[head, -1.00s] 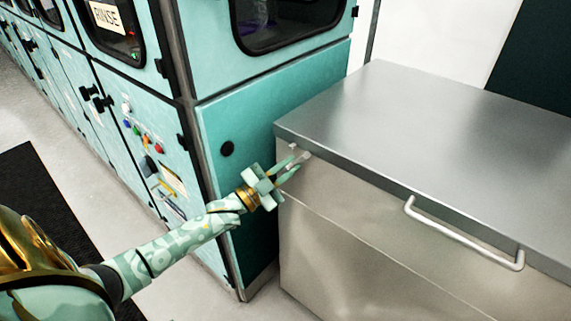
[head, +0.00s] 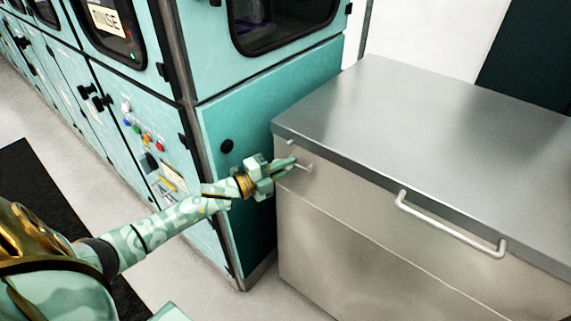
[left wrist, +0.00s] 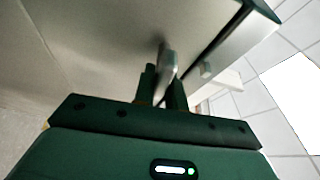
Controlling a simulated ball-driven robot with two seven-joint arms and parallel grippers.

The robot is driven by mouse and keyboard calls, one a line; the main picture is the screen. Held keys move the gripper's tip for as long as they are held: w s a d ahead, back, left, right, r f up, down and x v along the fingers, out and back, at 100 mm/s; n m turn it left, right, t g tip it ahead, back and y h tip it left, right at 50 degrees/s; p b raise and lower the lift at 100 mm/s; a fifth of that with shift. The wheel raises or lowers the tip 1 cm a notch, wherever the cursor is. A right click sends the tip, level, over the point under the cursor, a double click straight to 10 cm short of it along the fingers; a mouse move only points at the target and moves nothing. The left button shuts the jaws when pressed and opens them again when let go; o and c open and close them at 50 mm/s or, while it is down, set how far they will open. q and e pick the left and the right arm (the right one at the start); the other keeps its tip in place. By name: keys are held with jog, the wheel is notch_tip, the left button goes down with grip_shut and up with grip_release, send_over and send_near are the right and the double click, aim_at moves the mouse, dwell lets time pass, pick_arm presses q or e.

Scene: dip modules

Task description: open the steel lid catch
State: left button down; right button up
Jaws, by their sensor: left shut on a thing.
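The steel lid catch (head: 305,167) is a small metal lever on the upper left of the steel chest's front, below the lid (head: 420,120). A small stub (head: 290,143) sits above it near the lid edge, apart from the lever. My left gripper (head: 290,165) is shut on the catch lever. The lid lies flat and closed. My right gripper is not in view.
A bar handle (head: 450,225) sticks out from the lid's front to the right. A teal cabinet (head: 235,185) with a black knob stands close on the left of the chest. Open floor (head: 190,265) lies in front, with a dark mat at the left.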

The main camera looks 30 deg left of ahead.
pick_arm(q)
jog(key=shift+f, duration=0.1)
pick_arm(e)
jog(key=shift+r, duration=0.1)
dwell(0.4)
